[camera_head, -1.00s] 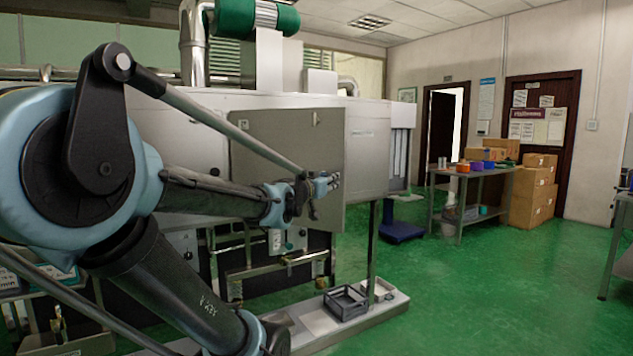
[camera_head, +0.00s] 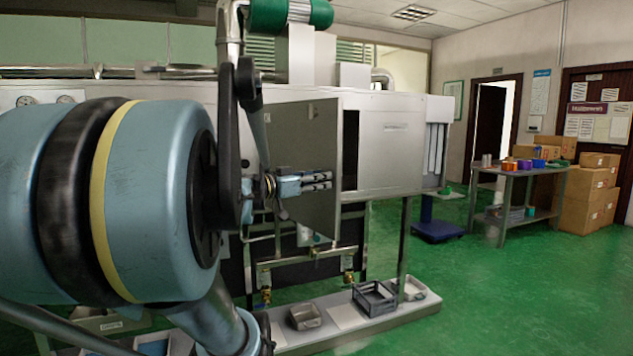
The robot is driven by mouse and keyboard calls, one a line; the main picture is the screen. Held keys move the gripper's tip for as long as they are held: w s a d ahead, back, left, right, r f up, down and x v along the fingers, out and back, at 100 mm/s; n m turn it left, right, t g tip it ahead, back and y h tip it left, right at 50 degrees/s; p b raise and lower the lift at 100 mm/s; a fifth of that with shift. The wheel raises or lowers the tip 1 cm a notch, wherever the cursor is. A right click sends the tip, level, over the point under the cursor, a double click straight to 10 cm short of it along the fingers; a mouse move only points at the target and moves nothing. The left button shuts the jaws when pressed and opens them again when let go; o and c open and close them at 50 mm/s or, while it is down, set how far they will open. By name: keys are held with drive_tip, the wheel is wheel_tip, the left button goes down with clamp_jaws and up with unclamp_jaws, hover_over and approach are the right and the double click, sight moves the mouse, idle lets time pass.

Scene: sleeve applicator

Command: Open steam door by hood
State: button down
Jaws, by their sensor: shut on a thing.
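The steam door (camera_head: 313,135) is a flat grey panel on the long steel machine. It stands swung out from the front, and a dark opening shows just to its right. My gripper (camera_head: 330,181) is in front of the door's face, near its right edge. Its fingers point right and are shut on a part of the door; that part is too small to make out. The hood (camera_head: 391,138), the pale metal housing of the machine, runs on to the right of the opening. My arm hides the left part of the machine and the door's left side.
A grey crate (camera_head: 374,298) and a small tray (camera_head: 305,316) sit on the low ledge below the machine. A workbench (camera_head: 531,172) with coloured tubs and cardboard boxes (camera_head: 590,195) stand at the right.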

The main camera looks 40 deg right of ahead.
drive_tip(key=shift+w+a+r, duration=0.15)
drive_tip(key=shift+w, duration=0.05)
drive_tip(key=c, duration=1.2)
unclamp_jaws()
drive_tip(key=shift+a, duration=0.1)
drive_tip(key=a, duration=1.1)
drive_tip(key=shift+s+a, duration=0.2)
drive_tip(key=shift+a, duration=0.15)
